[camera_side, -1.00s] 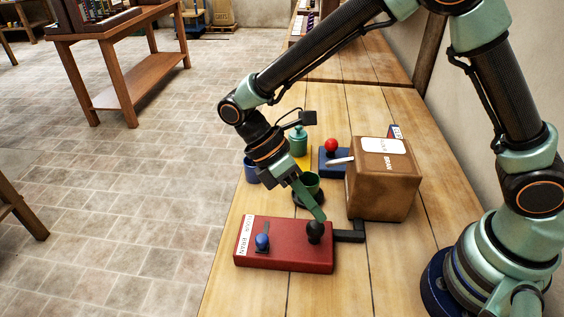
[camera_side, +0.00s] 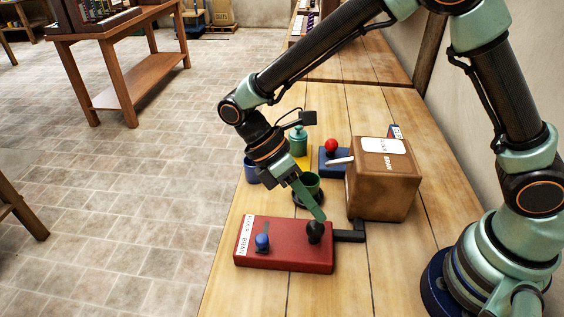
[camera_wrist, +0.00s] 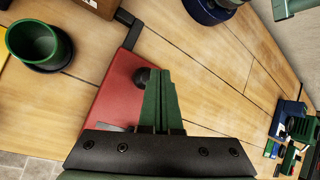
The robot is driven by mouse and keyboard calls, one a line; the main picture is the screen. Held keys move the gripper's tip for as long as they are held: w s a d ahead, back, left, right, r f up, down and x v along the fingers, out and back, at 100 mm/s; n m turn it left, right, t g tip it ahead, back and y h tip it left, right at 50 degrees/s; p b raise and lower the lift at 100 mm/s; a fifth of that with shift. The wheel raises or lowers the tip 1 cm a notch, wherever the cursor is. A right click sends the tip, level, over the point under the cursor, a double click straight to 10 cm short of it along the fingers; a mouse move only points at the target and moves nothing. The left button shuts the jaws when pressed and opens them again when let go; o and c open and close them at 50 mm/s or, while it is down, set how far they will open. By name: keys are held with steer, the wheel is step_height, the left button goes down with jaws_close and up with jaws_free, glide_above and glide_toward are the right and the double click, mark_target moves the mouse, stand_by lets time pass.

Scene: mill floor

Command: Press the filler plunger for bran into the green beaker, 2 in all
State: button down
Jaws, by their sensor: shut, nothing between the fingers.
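A red control box (camera_side: 284,258) lies on the bench with a white label reading FLOUR BRAN at its left end. It carries a blue knob (camera_side: 262,241) and a black knob (camera_side: 314,231). My gripper (camera_side: 322,218) is shut and empty, its fingertips at the black knob; whether they touch it I cannot tell. In the wrist view the black knob (camera_wrist: 141,76) shows just left of the fingertips. The green beaker (camera_side: 312,183) stands upright on a dark round base behind the red box.
A green jar (camera_side: 298,140) and a blue cup (camera_side: 252,172) stand at the back left. A black bracket (camera_side: 350,236) lies between red box and filler. The front bench (camera_side: 335,295) is clear.

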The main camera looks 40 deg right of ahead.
mark_target(311, 224)
steer(key=shift+f, duration=0.45)
steer(key=shift+f, duration=0.9)
stand_by(1.1)
steer(key=shift+r, duration=1.35)
steer(key=shift+r, duration=2.5)
stand_by(0.4)
